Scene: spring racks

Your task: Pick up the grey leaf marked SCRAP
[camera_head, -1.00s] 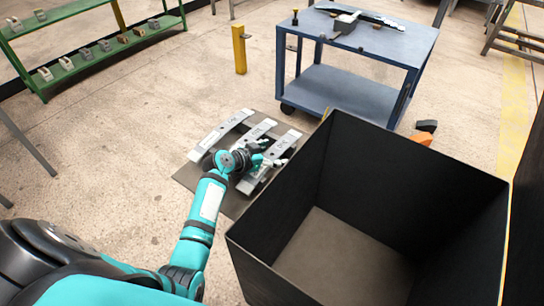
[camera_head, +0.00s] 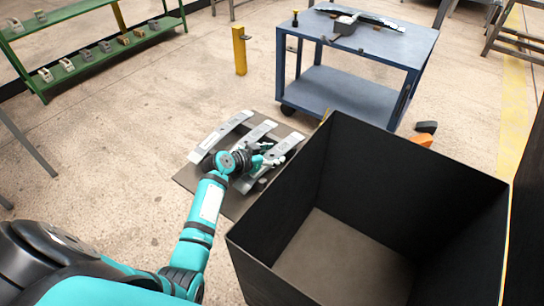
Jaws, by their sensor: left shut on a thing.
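The left leaf (camera_head: 222,135) and the middle leaf (camera_head: 262,130) have pale labels, too small to read. My left gripper (camera_head: 270,158) is shut on the right-hand grey leaf (camera_head: 288,144), which looks lifted a little above the mat. The gripper and wrist hide part of this leaf and of the middle one. I cannot read SCRAP on any of them. My right gripper is not in view.
A large open black bin (camera_head: 270,225) stands close to the right of the mat and looks empty. A blue cart (camera_head: 385,50) stands behind it, a yellow post (camera_head: 240,50) behind the mat.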

